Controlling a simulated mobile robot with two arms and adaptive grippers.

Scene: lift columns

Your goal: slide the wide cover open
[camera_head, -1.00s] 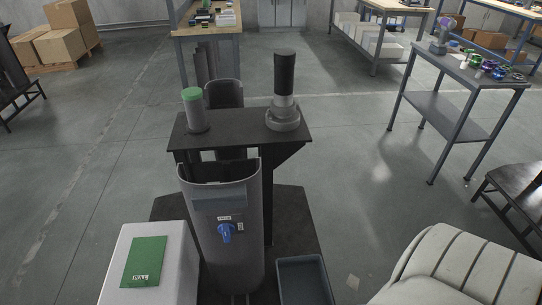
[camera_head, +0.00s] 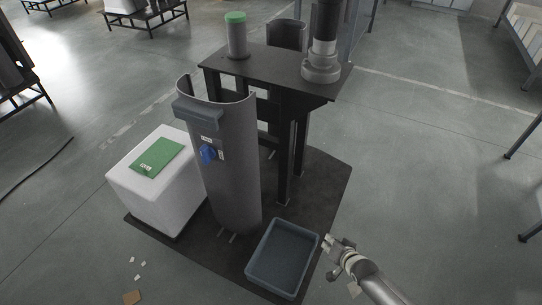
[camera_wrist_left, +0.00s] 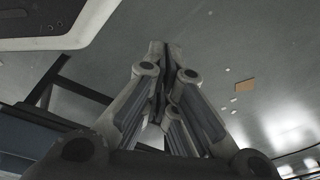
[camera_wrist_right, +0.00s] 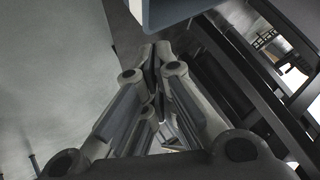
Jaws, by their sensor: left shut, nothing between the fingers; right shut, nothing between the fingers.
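A wide grey curved cover (camera_head: 232,165) stands upright in front of the black table in the head view.
A white box (camera_head: 170,205) with a green card (camera_head: 158,157) stands left of the cover. The black table (camera_head: 265,62) carries a green-capped cylinder (camera_head: 237,38) and a dark column (camera_head: 324,45). A narrower curved shell (camera_head: 287,36) stands behind.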

